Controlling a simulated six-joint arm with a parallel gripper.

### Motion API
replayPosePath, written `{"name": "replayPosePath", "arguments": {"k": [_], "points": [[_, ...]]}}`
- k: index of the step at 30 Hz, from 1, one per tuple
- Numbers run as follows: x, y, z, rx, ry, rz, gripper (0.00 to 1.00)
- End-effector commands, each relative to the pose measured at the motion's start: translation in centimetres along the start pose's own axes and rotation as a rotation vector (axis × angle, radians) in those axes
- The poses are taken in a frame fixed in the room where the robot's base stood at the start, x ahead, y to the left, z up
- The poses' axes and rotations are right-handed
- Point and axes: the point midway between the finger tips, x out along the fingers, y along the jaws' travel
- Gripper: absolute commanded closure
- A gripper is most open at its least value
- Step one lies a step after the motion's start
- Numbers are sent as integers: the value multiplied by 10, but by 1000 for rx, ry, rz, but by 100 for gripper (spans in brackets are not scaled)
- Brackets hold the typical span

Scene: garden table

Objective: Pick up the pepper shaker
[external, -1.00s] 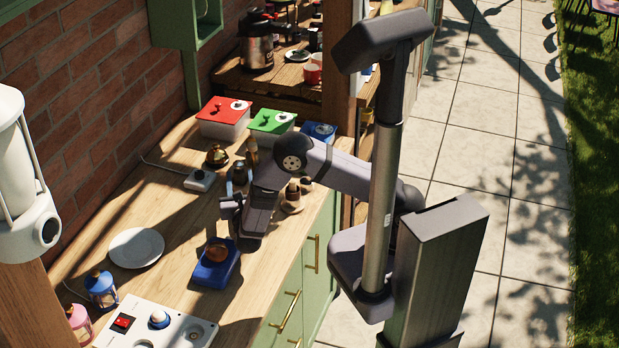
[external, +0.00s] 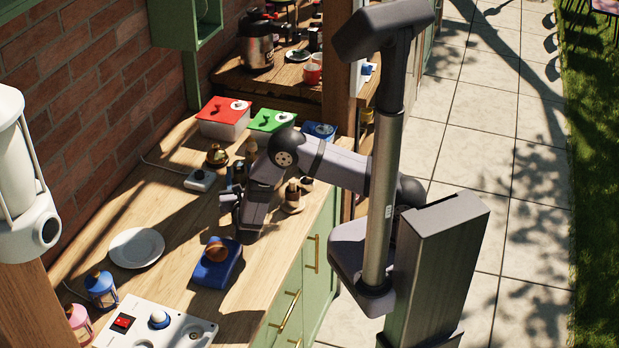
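My gripper (external: 229,199) is low over the wooden counter, left of my wrist. Its fingers are small and dark here, and I cannot tell whether they are open or shut. Several small shaker-like items stand close by. A brown one with a pale band (external: 293,192) stands on a small round wooden base to the right of my wrist, with another small item (external: 306,184) beside it. A tan one (external: 251,150) stands behind my forearm, partly hidden. A grey-blue item (external: 239,171) stands just behind the gripper. I cannot tell which is the pepper shaker.
A blue box with a round orange-brown thing on it (external: 216,265) is in front of the gripper. A white plate (external: 137,248) lies left. Red (external: 222,112), green (external: 271,124) and blue-lidded (external: 319,132) containers line the back. A white socket block (external: 199,180) is behind-left.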

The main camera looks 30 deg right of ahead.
Motion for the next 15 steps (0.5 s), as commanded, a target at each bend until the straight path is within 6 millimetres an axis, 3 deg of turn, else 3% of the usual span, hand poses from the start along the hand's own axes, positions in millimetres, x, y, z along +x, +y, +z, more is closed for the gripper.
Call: {"name": "replayPosePath", "arguments": {"k": [6,15], "points": [[23,-1,1,-1,1,-2,62],[26,0,0,0,1,1,62]]}}
